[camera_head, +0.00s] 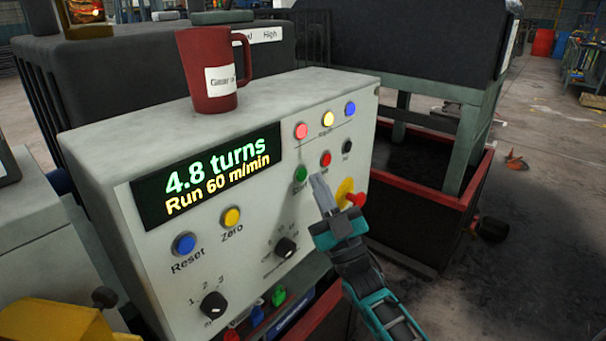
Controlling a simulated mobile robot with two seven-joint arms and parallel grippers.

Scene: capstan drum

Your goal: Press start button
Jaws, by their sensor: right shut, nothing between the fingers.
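The green start button (300,174) is on the front face of a light grey control box (310,93). The label under it is partly covered by my right gripper. My right gripper (319,182) is shut and empty, its fingertips just right of the green button; I cannot tell whether they touch the panel. A red button (325,158) is above and right of the fingertips. The display (210,175) reads "4.8 turns" and "Run 60 m/min". My left gripper is not in view.
A red mushroom button (356,199) on a yellow base sits right of my gripper. A blue Reset button (184,243), a yellow Zero button (231,216) and knobs (286,247) are lower left. A red mug (209,65) stands on the box. Open floor lies right.

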